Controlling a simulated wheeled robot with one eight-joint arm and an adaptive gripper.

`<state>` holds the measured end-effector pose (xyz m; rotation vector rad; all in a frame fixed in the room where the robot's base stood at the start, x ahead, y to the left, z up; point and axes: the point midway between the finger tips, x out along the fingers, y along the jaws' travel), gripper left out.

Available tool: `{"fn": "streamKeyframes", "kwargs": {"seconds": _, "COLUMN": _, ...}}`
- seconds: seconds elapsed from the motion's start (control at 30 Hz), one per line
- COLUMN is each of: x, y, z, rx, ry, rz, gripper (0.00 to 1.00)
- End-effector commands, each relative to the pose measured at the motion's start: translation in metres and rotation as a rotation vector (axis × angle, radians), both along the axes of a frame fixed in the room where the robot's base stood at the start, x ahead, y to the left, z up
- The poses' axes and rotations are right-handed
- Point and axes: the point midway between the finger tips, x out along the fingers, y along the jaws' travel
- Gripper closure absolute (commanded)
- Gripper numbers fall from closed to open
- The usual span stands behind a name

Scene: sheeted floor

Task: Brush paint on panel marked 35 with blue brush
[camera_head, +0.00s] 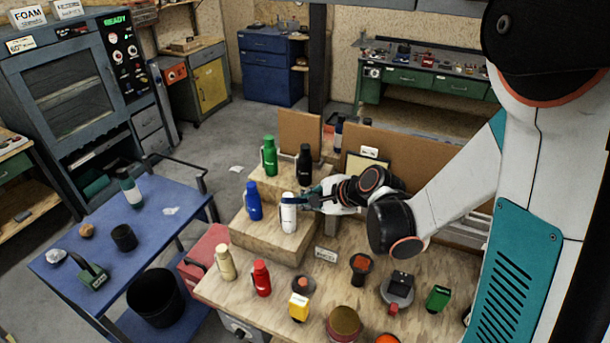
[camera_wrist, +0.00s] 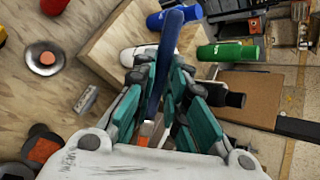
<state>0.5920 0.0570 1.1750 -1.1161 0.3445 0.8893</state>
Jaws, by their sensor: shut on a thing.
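My gripper (camera_head: 312,200) is shut on a dark blue brush-like tool (camera_wrist: 165,55). The tool shows in the head view as a dark blue bar (camera_head: 295,204) crossing in front of a white bottle (camera_head: 288,222). In the wrist view it runs up between the teal fingers (camera_wrist: 158,105); its lower part is hidden by them. I cannot tell whether it touches the bottle. Brown boards stand behind, one at left (camera_head: 299,135) and a larger one at right (camera_head: 412,160) with a pale label (camera_head: 369,152). No number 35 is readable on them.
A blue bottle (camera_head: 254,202), green bottle (camera_head: 269,157) and black bottle (camera_head: 304,165) stand close by on wooden steps (camera_head: 262,243). Cream and red bottles (camera_head: 262,278) stand on the bench in front, with several small items to the right. A blue cart (camera_head: 165,235) stands at left.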

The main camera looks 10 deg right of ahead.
Motion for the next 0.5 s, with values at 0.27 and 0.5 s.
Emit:
{"fn": "streamKeyframes", "kwargs": {"seconds": 0.27, "x": -0.011, "y": 0.012, "z": 0.026, "rx": -0.110, "ry": -0.067, "rz": 0.179, "gripper": 1.00}}
{"fn": "streamKeyframes", "kwargs": {"seconds": 0.5, "x": -0.008, "y": 0.011, "z": 0.026, "rx": -0.128, "ry": -0.081, "rz": 0.210, "gripper": 1.00}}
